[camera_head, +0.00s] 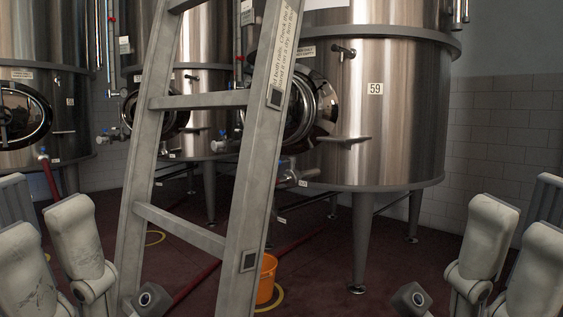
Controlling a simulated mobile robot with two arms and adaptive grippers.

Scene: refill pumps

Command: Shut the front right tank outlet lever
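The front right tank (385,115) is a large steel cylinder on legs, marked 59. An outlet pipe with a valve (299,175) sticks out low on its left side, just right of the ladder. A small bluish part, perhaps the lever (284,164), shows there, partly behind the ladder rail; its position is too small to tell. My two arms show at the lower left and lower right, far from the valve.
A metal ladder (150,165) stands close in front, covering part of the tank's round hatch (312,106). An orange bucket (266,280) stands on the red floor behind it. Other tanks (38,60) stand at left. Floor at the right front looks clear.

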